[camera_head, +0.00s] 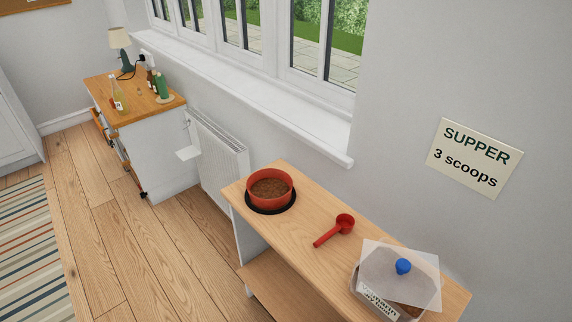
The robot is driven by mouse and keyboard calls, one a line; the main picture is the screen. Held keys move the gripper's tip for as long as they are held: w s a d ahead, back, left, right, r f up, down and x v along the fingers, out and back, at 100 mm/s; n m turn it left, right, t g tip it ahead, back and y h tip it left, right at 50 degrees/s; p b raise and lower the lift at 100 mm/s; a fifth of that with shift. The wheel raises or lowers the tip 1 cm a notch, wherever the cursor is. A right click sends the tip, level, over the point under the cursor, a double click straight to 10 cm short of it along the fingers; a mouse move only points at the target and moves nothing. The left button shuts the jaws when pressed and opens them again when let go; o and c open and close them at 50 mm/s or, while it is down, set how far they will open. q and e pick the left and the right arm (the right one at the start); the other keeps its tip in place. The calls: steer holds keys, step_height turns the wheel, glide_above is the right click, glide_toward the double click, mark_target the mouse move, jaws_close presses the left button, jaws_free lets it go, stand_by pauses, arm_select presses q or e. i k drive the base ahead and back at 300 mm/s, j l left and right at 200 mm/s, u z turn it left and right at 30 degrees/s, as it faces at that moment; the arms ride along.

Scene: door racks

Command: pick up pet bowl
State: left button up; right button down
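A red pet bowl (284,190) filled with brown kibble stands upright on a round black mat (270,211). The mat lies at the left end of a light wooden bench (326,211) below the window. A red scoop (335,230) lies on the bench to the right of the bowl. Neither of my grippers shows in the head view, and nothing touches the bowl.
A clear food container (384,305) stands at the bench's right end, its translucent lid (388,262) with a blue knob (403,266) lying askew. A sign (474,157) reads "SUPPER 3 scoops". A cabinet (160,150) with bottles stands at the back left. Floor (160,250) left of the bench is clear.

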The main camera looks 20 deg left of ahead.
mark_target(267, 188)
steer(key=k+j+z, duration=0.1)
steer(key=j+z, duration=0.3)
steer(key=j, duration=0.3)
steer(key=k+j+z, duration=0.4)
steer(key=j+z, duration=0.15)
